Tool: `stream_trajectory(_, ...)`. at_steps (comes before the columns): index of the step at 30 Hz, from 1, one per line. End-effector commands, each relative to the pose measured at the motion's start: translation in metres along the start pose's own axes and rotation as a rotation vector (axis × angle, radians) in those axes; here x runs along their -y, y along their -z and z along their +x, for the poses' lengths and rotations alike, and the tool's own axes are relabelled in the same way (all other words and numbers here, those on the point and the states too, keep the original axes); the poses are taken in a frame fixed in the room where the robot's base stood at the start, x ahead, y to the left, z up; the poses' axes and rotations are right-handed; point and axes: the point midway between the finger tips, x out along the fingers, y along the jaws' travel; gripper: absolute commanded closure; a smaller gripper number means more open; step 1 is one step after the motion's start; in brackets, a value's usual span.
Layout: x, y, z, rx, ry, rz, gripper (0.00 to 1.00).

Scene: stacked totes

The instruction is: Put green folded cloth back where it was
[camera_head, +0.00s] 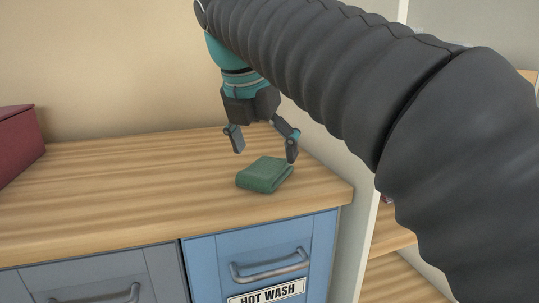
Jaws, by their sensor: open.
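The green folded cloth (264,176) lies on the wooden countertop (130,190), near its right end and above the blue drawer front. My gripper (264,150) points down just above and behind the cloth, with its fingers spread apart and nothing held between them. The right fingertip is close to the back right edge of the cloth; I cannot tell whether it touches. The left fingertip is clear of the cloth.
A blue drawer (262,255) with a metal handle carries a label (266,293) reading HOT WASH. A grey drawer (95,280) is left of it. A dark red box (18,145) stands at the far left. Wooden shelves (390,235) show at right. The countertop's middle is clear.

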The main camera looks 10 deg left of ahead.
Motion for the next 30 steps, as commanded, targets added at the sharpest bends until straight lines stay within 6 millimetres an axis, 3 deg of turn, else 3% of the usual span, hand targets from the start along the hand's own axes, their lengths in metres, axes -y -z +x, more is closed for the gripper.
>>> stream_trajectory(3,-0.001,-0.002,-0.030,0.002,-0.002,-0.001,0.09)
stream_trajectory(10,-0.001,-0.002,-0.074,0.000,-0.002,-0.001,0.09)
stream_trajectory(18,-0.001,0.000,-0.091,0.000,0.000,0.000,0.09)
stream_trajectory(30,0.001,-0.001,-0.093,0.000,0.000,0.007,0.09)
